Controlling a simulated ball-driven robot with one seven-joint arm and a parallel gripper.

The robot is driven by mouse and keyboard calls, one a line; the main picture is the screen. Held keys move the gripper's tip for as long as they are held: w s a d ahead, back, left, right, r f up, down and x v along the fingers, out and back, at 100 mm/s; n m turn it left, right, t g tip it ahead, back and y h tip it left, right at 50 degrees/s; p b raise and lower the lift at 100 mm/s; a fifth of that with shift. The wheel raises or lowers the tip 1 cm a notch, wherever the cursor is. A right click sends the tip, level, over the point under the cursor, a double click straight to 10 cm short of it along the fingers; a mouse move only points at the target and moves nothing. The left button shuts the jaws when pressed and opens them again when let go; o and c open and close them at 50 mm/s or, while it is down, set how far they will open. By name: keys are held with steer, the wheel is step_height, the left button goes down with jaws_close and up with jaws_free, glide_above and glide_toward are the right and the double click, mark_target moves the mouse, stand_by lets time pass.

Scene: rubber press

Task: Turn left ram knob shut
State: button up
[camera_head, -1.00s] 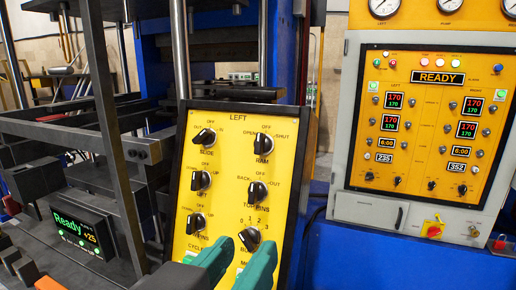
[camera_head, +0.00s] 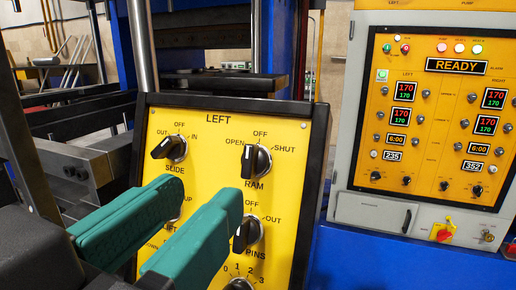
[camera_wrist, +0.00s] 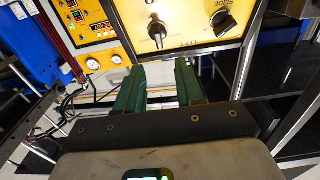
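The left ram knob (camera_head: 256,161) is a black rotary switch at the upper right of the yellow LEFT panel (camera_head: 222,163). OPEN, OFF and SHUT are printed around it. Its grip stands about upright, toward OFF. It also shows in the wrist view (camera_wrist: 157,31), where the panel appears upside down and the white mark points down toward LEFT. My gripper (camera_head: 207,188) has two green fingers, spread apart and empty. In the head view they overlap the panel below and left of the ram knob. In the wrist view the fingertips (camera_wrist: 158,75) are apart from the knob.
The slide knob (camera_head: 170,149) sits left of the ram knob, its grip tilted. The top pins knob (camera_head: 248,233) is just below, close to the right finger. A grey control cabinet (camera_head: 345,208) reading READY stands at right. Metal press bars (camera_head: 85,165) lie at left.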

mark_target(251, 159)
steer(key=p+x, duration=0.1)
steer(key=x, duration=0.8)
jaws_close()
steer(key=shift+f, duration=0.1)
steer(key=shift+f+m+b, duration=0.1)
steer(key=shift+m+b, duration=0.25)
steer(key=shift+m, duration=0.05)
steer(key=shift+m+h+b, duration=0.3)
steer(key=shift+m+b, duration=0.1)
steer(key=shift+b, duration=0.05)
steer(key=m+g+h+b, duration=0.1)
steer(key=m+b, duration=0.1)
steer(key=shift+f+m+b, duration=0.1)
steer(key=shift+m+b, duration=0.3)
steer(key=m+g+h+b, duration=0.1)
steer(key=m+b, duration=0.1)
steer(key=m, duration=0.1)
steer(key=m+g+b, duration=0.1)
steer(key=m+b, duration=0.1)
steer(key=m, duration=0.1)
steer(key=shift+d+m+h, duration=0.1)
steer(key=shift+m+h, duration=0.2)
steer(key=shift+h, duration=0.1)
